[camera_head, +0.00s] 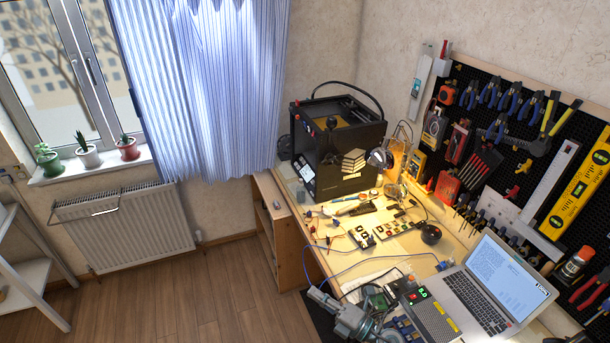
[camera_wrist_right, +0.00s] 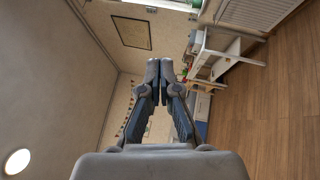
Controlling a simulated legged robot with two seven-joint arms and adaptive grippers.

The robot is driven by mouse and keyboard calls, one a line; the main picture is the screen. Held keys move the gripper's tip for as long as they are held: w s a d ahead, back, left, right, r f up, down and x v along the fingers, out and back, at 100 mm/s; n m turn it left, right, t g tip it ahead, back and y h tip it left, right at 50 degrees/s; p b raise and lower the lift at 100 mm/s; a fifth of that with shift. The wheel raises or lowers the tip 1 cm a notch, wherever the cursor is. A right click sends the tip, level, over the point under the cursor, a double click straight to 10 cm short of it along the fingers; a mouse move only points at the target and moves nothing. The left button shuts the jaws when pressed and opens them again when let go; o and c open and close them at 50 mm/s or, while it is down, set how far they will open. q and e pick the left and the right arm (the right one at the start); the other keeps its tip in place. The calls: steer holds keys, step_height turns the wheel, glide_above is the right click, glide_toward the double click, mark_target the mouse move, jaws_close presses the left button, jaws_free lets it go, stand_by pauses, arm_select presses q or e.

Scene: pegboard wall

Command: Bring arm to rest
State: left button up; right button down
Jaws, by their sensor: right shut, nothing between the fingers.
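My right gripper (camera_head: 316,293) is at the bottom of the head view, in front of the desk's near edge, pointing left over the floor. In the right wrist view its two dark fingers (camera_wrist_right: 160,68) meet at the tips, and nothing shows between them. Part of the gripper's body is cut off or hidden at the bottom of the head view. My left gripper is in neither view.
The wooden desk (camera_head: 300,243) holds a laptop (camera_head: 494,290), a black 3D printer (camera_head: 340,140) and loose electronics. A tool-filled pegboard (camera_head: 505,150) hangs behind. Wooden floor (camera_head: 190,300) lies clear to the left. A white shelf (camera_head: 30,260) stands at the far left.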

steer(key=w+d+m+t+h, duration=0.1)
steer(key=d+m+t+h, duration=0.85)
steer(key=m, duration=0.55)
steer(key=s+d+f+m+g+h, duration=0.4)
steer(key=d+f+m, duration=0.2)
steer(key=f, duration=0.1)
steer(key=s+d+f+m+g+h, duration=0.4)
steer(key=d+f+m+h, duration=0.1)
steer(key=d+f, duration=0.15)
steer(key=s+a+f+m+g+y, duration=0.15)
steer(key=s+f+g, duration=0.3)
steer(key=s, duration=0.45)
steer(key=s+a+f+m+g, duration=0.2)
steer(key=s+f+g, duration=0.25)
steer(key=s, duration=0.45)
step_height(320, 180, down, 23)
steer(key=d+g, duration=0.1)
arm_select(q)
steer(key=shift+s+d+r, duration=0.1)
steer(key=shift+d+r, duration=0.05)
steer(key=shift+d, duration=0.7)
arm_select(e)
steer(key=s+d+f+g, duration=0.1)
steer(key=s+d+f, duration=0.2)
steer(key=s+f, duration=1.6)
steer(key=shift+s+d+f+n+g, duration=0.15)
steer(key=shift+s+f+n+g, duration=0.05)
steer(key=shift+s+n+g, duration=0.15)
